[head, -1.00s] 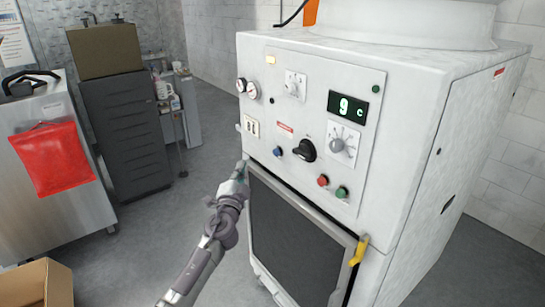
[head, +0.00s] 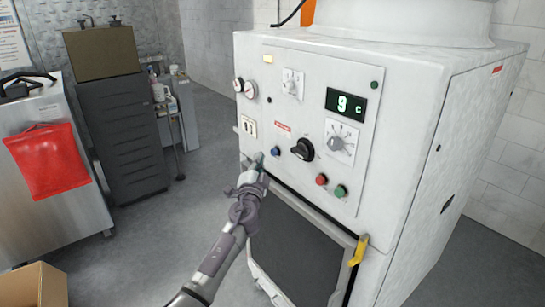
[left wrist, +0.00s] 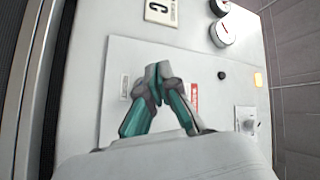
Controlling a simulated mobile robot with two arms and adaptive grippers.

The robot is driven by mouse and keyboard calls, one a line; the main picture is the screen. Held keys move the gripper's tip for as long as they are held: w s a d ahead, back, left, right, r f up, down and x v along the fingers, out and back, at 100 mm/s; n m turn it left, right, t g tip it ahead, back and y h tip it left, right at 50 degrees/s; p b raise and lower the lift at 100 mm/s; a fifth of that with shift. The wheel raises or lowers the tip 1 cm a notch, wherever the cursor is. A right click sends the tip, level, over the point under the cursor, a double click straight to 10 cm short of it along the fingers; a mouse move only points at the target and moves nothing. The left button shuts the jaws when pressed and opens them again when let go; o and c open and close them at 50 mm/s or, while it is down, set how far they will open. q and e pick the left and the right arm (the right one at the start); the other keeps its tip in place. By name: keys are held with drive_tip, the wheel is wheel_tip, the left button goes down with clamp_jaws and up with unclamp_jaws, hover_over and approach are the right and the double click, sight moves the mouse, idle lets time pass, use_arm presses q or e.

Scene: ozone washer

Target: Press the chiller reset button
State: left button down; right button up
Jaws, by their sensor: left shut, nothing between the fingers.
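The white chiller cabinet (head: 430,120) fills the middle and right of the head view. Its panel has a small blue button (head: 275,151), a red button (head: 321,180) and a green button (head: 340,191). Which one is the reset button cannot be read. My left gripper (head: 257,160) is shut and empty, just left of and slightly below the blue button. Whether it touches the panel cannot be told. In the left wrist view the closed fingers (left wrist: 158,80) point at the panel beside a red label (left wrist: 194,97); the blue button is not visible there. My right gripper is not in view.
Near the buttons are a black rotary switch (head: 302,149), a dial (head: 341,142), a green display (head: 346,104) and two gauges (head: 244,86). Below is a dark grille (head: 295,250) with a yellow handle (head: 358,250). Open floor lies left of the cabinet.

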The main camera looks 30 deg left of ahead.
use_arm(q)
drive_tip(key=shift+w+d, duration=0.35)
drive_tip(key=shift+w, duration=0.45)
drive_tip(key=shift+b, duration=0.3)
idle(0.6)
drive_tip(key=shift+w+d+b, duration=0.15)
drive_tip(key=shift+w+b, duration=0.15)
drive_tip(key=shift+w, duration=0.1)
drive_tip(key=shift+w+d+b, duration=0.15)
drive_tip(key=shift+w+b, duration=0.2)
drive_tip(key=shift+b, duration=0.1)
idle(0.5)
idle(0.4)
drive_tip(key=shift+s+a+p, duration=0.3)
drive_tip(key=shift+s+p, duration=0.05)
drive_tip(key=shift+s, duration=0.45)
